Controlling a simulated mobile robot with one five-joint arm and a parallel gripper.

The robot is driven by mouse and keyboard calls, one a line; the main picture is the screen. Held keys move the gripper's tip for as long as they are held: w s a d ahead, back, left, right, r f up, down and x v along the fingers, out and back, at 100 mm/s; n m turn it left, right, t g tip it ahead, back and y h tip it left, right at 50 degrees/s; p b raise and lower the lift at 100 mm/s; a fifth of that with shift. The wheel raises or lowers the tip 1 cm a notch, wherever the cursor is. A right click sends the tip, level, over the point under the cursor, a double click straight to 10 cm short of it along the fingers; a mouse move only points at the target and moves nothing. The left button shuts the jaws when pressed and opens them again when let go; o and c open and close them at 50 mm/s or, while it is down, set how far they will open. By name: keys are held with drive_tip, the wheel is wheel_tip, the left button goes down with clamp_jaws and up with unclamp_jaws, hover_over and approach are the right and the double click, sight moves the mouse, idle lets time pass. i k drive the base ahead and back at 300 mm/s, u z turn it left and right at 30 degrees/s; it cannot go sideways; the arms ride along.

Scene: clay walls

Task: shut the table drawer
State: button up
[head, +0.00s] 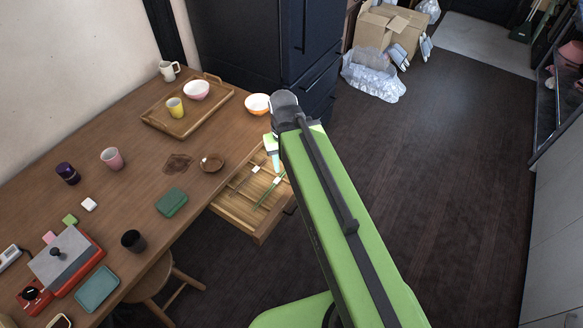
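The table drawer (237,211) is pulled out from the wooden table (134,142) and stands open. It holds slim green utensils and small pale items on slatted wood. My green arm reaches over the drawer's right side and hides part of it. My gripper (275,162) shows only in part, as a pale green and teal tip over the drawer's far right area. I cannot tell whether it touches the drawer or whether its fingers are open.
A wooden stool (152,283) stands below the table's front edge.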

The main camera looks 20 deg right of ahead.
sight(236, 210)
drive_tip(key=i, duration=0.2)
drive_tip(key=z, duration=0.2)
drive_tip(key=k, duration=1.05)
drive_tip(key=u, duration=0.7)
drive_tip(key=i, duration=0.9)
drive_tip(key=u, duration=0.35)
